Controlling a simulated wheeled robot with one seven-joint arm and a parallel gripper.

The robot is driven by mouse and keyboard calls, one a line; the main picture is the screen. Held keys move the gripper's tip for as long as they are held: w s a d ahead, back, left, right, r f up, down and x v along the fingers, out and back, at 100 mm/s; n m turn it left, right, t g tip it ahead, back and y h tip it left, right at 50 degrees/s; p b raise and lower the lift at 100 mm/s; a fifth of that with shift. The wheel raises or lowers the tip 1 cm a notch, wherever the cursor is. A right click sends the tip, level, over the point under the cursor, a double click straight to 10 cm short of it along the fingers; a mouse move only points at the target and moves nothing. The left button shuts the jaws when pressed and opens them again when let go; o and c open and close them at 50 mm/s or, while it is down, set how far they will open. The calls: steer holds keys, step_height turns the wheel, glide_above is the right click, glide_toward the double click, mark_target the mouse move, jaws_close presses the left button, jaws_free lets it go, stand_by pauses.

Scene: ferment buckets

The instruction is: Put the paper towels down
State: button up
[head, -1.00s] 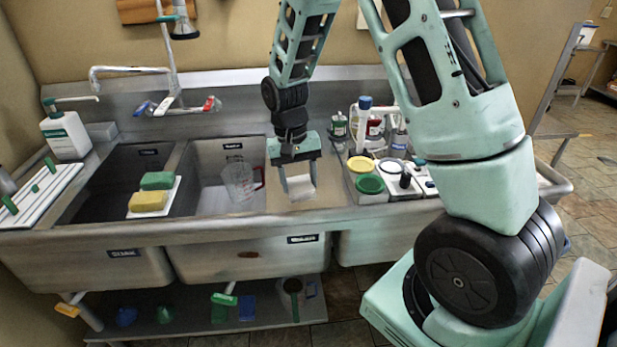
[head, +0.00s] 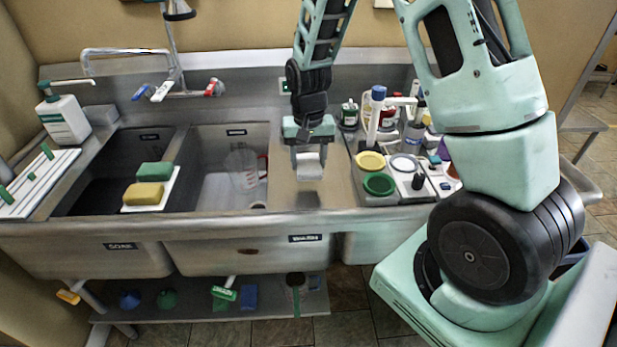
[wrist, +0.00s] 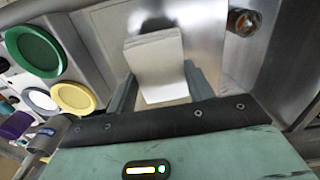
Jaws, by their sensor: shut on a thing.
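The paper towels are a white, flat-sided stack (head: 309,166), which also shows in the wrist view (wrist: 155,58). My gripper (head: 308,160) is shut on the stack, with one finger on each side in the wrist view (wrist: 158,88). It points down over the bare steel deck (head: 298,196) between the middle basin and the tray of coloured lids. The stack hangs from the fingertips; I cannot tell whether its lower edge touches the deck.
The basin (head: 195,195) to the left holds a clear jug (head: 243,168). To the right, a tray carries a yellow lid (head: 370,161), a green lid (head: 379,184) and several bottles. A green sponge (head: 155,171) and a yellow sponge (head: 143,194) lie farther left.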

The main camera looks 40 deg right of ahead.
mark_target(308, 186)
steer(key=shift+f+p, duration=0.65)
steer(key=shift+f, duration=2.2)
steer(key=o, duration=1.2)
steer(key=shift+f+b, duration=0.15)
steer(key=shift+b, duration=0.2)
step_height(308, 186, up, 17)
steer(key=b, duration=0.3)
steer(key=s+a+n, duration=0.3)
steer(key=a, duration=0.4)
steer(key=s+a+n, duration=0.2)
steer(key=s+a, duration=0.2)
steer(key=a, duration=0.4)
steer(key=s+a+n, duration=0.4)
steer(key=s, duration=0.4)
steer(key=s+a+n, duration=0.5)
steer(key=s, duration=0.4)
steer(key=shift+a+f+y, duration=0.2)
steer(key=shift+f+y, duration=0.1)
steer(key=shift+f, duration=0.15)
steer(key=shift+s, duration=0.1)
